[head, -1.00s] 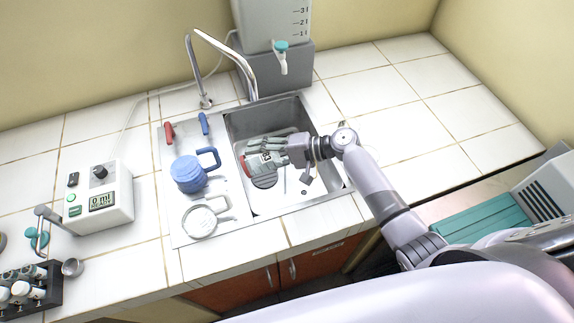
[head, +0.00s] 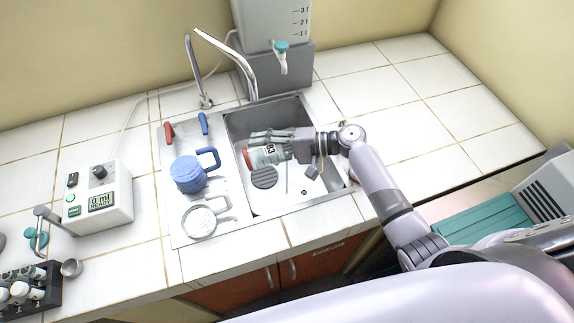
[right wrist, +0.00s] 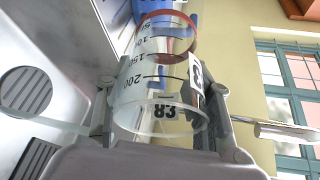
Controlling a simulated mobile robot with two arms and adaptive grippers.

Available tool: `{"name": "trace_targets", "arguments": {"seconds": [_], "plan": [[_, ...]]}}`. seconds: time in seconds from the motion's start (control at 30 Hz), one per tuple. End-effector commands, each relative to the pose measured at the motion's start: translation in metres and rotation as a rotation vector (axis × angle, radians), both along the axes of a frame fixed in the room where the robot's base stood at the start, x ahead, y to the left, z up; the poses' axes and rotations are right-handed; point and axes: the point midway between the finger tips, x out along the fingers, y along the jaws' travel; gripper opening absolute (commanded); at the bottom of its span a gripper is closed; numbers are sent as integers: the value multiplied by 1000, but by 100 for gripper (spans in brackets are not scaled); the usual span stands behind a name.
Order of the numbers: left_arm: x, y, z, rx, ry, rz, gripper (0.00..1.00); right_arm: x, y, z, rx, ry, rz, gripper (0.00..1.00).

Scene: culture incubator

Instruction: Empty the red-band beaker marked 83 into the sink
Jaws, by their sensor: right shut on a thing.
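The clear beaker (head: 268,156) marked 83 with a red band lies on its side in my right gripper (head: 282,147), over the sink (head: 277,203). Its red-band end points left in the head view. The right wrist view shows the beaker (right wrist: 150,95) between the gripper's fingers, with the band at the far end and the 83 and the 200 mark at the near end. I see no liquid in it or running from it. My right gripper is shut on the beaker. My left gripper is not in view.
A blue handled vessel (head: 188,174) and a clear handled one (head: 199,222) stand left of the sink. A curved tap (head: 246,70) rises behind it, beside a tank (head: 270,22). A dispenser box (head: 100,197) stands at the left. Counter to the right is clear.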

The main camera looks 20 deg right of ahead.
Motion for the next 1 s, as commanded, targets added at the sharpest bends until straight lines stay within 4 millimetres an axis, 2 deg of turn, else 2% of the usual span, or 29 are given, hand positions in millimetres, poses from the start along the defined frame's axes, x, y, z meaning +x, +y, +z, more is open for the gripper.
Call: {"name": "trace_targets", "arguments": {"seconds": [1.0], "plan": [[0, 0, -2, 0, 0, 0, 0, 0, -3, 28, 114, 3, 0, 3]]}}
